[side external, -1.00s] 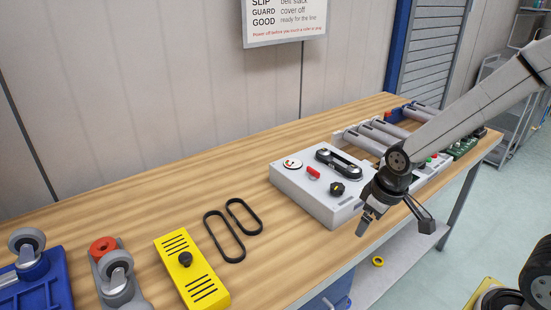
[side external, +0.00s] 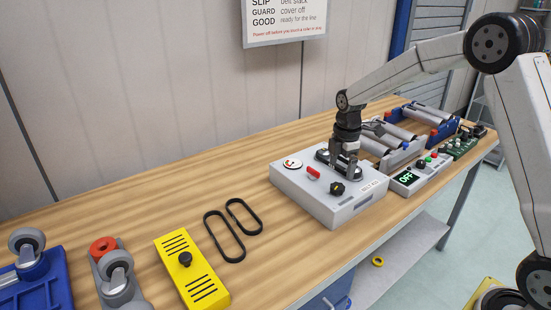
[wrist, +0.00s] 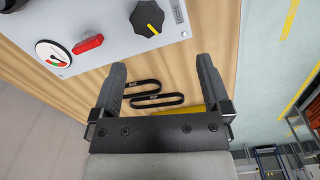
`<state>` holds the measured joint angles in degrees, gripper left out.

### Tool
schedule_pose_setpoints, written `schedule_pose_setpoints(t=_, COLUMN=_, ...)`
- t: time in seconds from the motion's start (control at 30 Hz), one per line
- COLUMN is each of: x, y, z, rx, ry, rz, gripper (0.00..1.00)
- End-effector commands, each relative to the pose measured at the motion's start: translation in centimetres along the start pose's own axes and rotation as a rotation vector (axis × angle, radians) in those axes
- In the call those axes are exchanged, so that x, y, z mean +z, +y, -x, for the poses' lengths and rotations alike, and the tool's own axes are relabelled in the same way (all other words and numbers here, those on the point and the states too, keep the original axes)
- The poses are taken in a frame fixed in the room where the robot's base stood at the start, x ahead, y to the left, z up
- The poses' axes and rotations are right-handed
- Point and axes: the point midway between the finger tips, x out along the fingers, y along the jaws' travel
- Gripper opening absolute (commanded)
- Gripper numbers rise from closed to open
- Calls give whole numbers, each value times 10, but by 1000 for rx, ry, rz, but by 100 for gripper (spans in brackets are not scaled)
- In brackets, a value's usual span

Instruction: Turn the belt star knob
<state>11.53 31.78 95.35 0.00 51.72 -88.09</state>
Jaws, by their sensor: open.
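The belt star knob (side external: 337,188) is black and sits on the top of a light grey belt box (side external: 300,187). In the wrist view the knob (wrist: 147,17) is near the top edge, with a yellow pointer line. My gripper (side external: 345,170) is over the box, just behind the knob, pointing down and apart from the knob. In the wrist view my gripper (wrist: 161,65) has its fingers spread with nothing between them. The box also carries a red lever (side external: 313,173) and a round gauge (side external: 292,164). My gripper partly hides the belt and pulleys (side external: 325,156).
A control box (side external: 409,180) reading OFF stands right of the belt box, before a roller conveyor (side external: 400,132). Two loose black belts (side external: 224,236) and a yellow cover (side external: 190,272) lie to the left. Caster wheels (side external: 116,266) stand at far left. Bench wood behind is clear.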

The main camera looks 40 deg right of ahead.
Motion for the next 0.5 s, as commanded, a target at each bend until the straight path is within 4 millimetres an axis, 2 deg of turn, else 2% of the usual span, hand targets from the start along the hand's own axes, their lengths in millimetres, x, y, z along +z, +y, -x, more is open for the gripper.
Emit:
schedule_pose_setpoints(t=0.2, x=9, y=15, z=-2, rx=-20, ry=1, rz=120, gripper=98)
schedule_pose_setpoints(t=0.5, x=9, y=16, z=-3, rx=-21, ry=1, rz=135, gripper=98)
